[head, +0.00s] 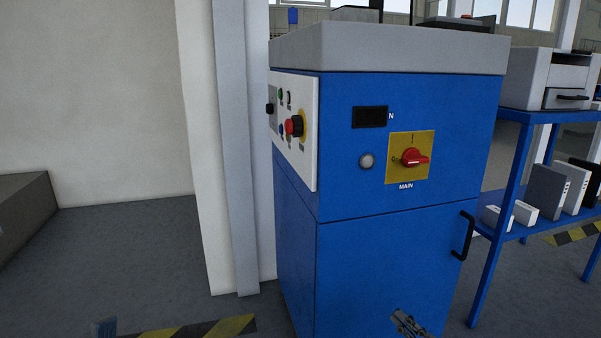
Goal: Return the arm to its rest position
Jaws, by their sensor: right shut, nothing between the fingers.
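My right gripper (402,318) shows only at the bottom edge of the head view, low in front of the lower door of a blue machine cabinet (375,265). Its fingers are shut and empty. It appears apart from the door handle (463,235), which is up and to the right; whether it touches the door I cannot tell. The rest of my right arm is out of the picture. My left gripper is not in view. The cabinet front carries a red MAIN switch (415,158) on a yellow plate.
A side panel (293,128) on the cabinet holds a red button (293,125). A blue shelf table (545,116) with boxes stands at right. A pale pillar (225,150) is left of the cabinet. Open floor (130,260) lies left, with a yellow-black stripe (205,329).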

